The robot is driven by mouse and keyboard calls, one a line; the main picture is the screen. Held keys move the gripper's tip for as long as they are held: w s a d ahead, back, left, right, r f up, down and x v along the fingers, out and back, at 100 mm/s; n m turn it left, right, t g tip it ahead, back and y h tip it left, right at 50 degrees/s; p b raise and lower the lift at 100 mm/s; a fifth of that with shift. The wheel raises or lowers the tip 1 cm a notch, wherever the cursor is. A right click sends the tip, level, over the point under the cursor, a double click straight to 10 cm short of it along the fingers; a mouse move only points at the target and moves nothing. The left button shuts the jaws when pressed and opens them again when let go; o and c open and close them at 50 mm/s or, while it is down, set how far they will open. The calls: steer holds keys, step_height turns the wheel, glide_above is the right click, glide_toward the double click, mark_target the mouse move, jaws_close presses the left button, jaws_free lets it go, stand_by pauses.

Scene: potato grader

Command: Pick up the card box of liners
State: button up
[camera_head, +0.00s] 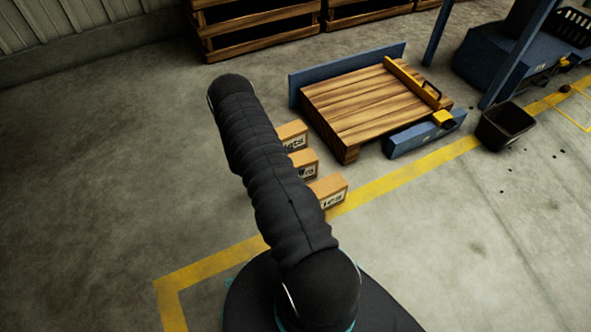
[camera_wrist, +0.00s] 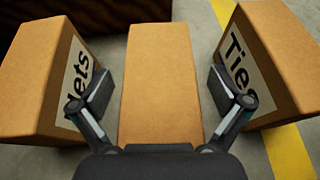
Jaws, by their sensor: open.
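Three card boxes stand in a row on the floor. The middle card box (camera_head: 303,157) shows part of a label ending in "rs" in the head view, the rest hidden by my arm; it fits the liners box. In the wrist view its plain brown top (camera_wrist: 161,65) lies between the fingers of my gripper (camera_wrist: 161,90). My gripper is open, one finger on each side of this box, with narrow gaps showing. I cannot tell how far down the fingers reach. The head view hides my gripper behind my arm.
A box with a label ending in "lets" (camera_wrist: 35,80) stands close on the left, and a "Ties" box (camera_wrist: 275,55) close on the right. A wooden pallet (camera_head: 360,105) in a blue frame lies beyond. A black bin (camera_head: 505,125) stands right. Floor at left is clear.

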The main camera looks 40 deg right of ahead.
steer(key=c, duration=1.9)
steer(key=shift+o, duration=0.2)
steer(key=shift+r, duration=0.1)
